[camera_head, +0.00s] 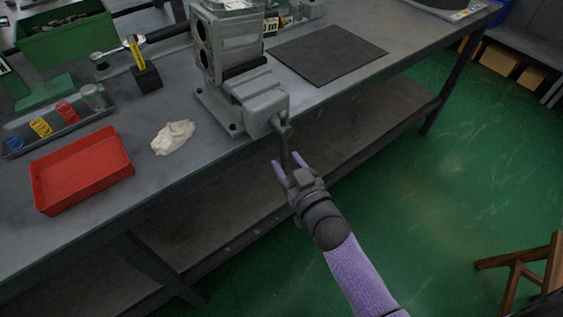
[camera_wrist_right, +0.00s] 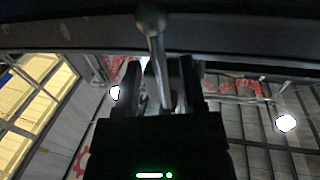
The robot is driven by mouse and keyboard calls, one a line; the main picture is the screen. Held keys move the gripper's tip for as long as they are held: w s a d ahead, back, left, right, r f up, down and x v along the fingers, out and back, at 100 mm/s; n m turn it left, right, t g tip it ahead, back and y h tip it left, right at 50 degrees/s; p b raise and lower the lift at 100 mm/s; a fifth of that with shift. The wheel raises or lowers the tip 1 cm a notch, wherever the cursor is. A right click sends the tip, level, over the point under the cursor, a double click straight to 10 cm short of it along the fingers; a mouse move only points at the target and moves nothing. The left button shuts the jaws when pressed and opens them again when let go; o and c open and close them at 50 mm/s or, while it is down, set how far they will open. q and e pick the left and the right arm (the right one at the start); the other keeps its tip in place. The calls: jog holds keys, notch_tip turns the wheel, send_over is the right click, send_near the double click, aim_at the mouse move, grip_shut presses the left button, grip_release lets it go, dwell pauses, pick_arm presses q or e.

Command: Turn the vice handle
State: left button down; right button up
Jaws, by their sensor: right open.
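The grey vice (camera_head: 245,92) is fixed at the front edge of the bench and grips a metal block (camera_head: 228,42) with round holes. Its handle (camera_head: 284,145) hangs down in front of the bench edge, nearly upright. My right gripper (camera_head: 288,163) is open at the lower part of the handle, with one purple-tipped finger on each side. In the right wrist view, the handle (camera_wrist_right: 156,55) runs down between the two dark fingers (camera_wrist_right: 160,85). Its lower end is hidden by the gripper body, and I cannot tell whether a finger touches it. My left gripper is not in view.
On the bench (camera_head: 205,160) are a red tray (camera_head: 82,170), a crumpled white cloth (camera_head: 173,136), a dark mat (camera_head: 328,54) and a green bin (camera_head: 65,42). A lower shelf (camera_head: 245,205) lies behind my right gripper. A wooden stool (camera_head: 525,270) stands at lower right; green floor between is clear.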

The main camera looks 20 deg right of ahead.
jog(key=shift+w+a, duration=0.15)
jog(key=shift+w, duration=0.9)
grip_shut()
dwell(0.6)
